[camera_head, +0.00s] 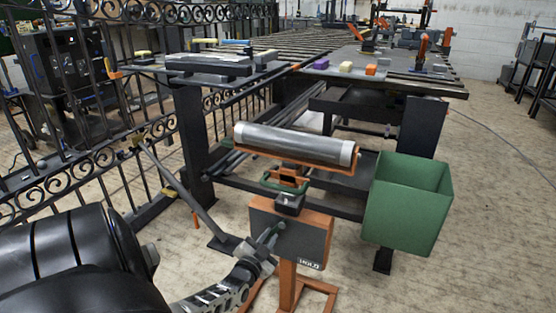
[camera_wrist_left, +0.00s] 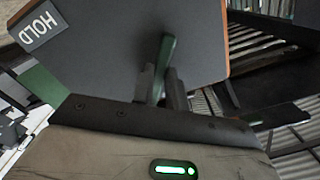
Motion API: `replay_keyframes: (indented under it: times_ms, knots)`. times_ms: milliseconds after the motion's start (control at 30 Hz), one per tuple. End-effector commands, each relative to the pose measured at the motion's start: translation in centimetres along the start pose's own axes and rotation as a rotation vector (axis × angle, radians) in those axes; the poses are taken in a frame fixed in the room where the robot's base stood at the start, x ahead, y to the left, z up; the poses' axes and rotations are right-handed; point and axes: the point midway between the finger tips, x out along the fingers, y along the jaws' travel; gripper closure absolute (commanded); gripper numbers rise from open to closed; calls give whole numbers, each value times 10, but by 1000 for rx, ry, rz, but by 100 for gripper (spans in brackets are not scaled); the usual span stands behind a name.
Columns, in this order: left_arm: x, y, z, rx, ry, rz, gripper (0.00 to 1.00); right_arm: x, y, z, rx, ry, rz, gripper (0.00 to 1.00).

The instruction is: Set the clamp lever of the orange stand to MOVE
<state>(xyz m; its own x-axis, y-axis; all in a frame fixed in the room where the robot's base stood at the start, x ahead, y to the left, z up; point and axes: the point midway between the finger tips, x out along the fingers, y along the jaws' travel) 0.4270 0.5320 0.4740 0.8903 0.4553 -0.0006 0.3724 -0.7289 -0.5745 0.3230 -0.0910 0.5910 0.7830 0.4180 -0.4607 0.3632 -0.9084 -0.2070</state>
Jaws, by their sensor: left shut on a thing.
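The orange stand (camera_head: 287,285) carries a silver roller (camera_head: 295,144) on top and a dark grey plate (camera_head: 312,236) with orange edges below it. A HOLD label (camera_head: 309,265) sits at the plate's lower right; in the left wrist view the HOLD label (camera_wrist_left: 39,26) is at the upper left. I see no MOVE label. My left gripper (camera_head: 273,236) is at the plate's left part. In the left wrist view my left gripper (camera_wrist_left: 163,88) is shut on the green clamp lever (camera_wrist_left: 164,60), whose end shows between the fingers. My right gripper is not in view.
A green bin (camera_head: 408,203) hangs right of the stand. A black scroll gate (camera_head: 100,170) stands at the left. A long dark workbench (camera_head: 400,78) with small blocks and tools lies behind. The floor at the right is mostly clear.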

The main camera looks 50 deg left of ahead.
Motion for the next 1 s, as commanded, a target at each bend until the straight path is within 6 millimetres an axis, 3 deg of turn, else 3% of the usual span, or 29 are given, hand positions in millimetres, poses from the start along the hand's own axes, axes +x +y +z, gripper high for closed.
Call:
replay_keyframes:
  times_ms: [467,500,567,867,1000]
  knots:
    - [-2,-2,2,19,-2,-1,100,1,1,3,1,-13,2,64]
    - [-2,-2,2,20,-2,-1,80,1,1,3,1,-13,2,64]
    - [-2,-2,2,19,-3,-1,64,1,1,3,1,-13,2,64]
    - [-2,-2,1,15,-2,-2,64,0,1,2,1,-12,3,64]
    - [-14,-2,0,14,-5,0,64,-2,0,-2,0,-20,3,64]
